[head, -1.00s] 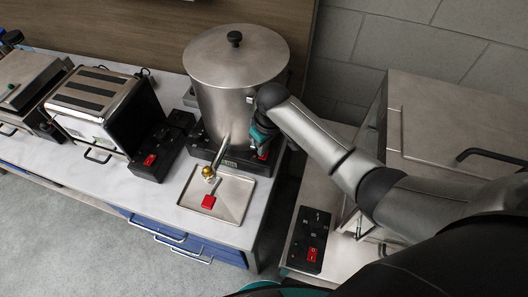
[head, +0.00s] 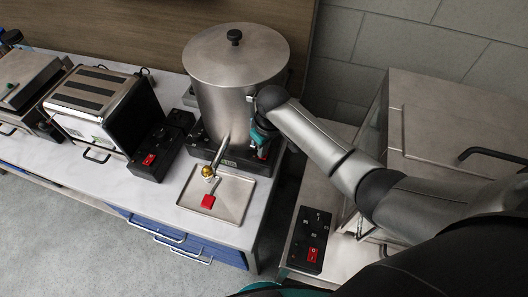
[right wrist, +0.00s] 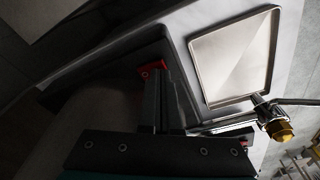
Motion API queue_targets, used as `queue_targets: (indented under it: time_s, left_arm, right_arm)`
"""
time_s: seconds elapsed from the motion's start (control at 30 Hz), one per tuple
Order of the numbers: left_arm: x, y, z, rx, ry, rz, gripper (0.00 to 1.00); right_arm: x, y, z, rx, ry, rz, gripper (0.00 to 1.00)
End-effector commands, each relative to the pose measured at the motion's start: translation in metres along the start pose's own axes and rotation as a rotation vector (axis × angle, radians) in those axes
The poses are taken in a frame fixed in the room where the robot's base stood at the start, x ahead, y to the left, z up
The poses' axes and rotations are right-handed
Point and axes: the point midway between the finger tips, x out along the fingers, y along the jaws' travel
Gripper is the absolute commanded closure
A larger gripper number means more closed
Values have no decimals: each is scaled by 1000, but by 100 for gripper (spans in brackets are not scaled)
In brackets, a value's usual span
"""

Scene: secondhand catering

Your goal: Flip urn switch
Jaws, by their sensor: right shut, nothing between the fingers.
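The steel urn (head: 232,85) stands on the counter with a black base. A red switch (head: 263,151) shows on the right part of that base, and red also shows in the right wrist view (right wrist: 152,68) at the fingertips. My right gripper (head: 261,143) is beside the urn's lower right side, right at the switch, and partly hides it. It is shut and empty; its fingers (right wrist: 163,88) point at the red part in the wrist view. I cannot tell whether they touch it or which way the switch is set. My left gripper is not in view.
Another red switch (head: 313,254) is on the appliance at right.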

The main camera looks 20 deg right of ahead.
Motion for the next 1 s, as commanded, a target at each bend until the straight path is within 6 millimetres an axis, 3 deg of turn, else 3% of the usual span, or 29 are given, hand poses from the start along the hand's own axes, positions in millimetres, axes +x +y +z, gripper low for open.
queue_targets:
  time_s: [0.5,0.83,1.0]
  left_arm:
    - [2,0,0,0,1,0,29]
    - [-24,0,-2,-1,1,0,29]
    - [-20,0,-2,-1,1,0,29]
  right_arm:
    - [6,0,1,0,0,0,100]
    - [-20,0,-3,0,0,0,100]
    - [-30,0,-5,-1,2,1,100]
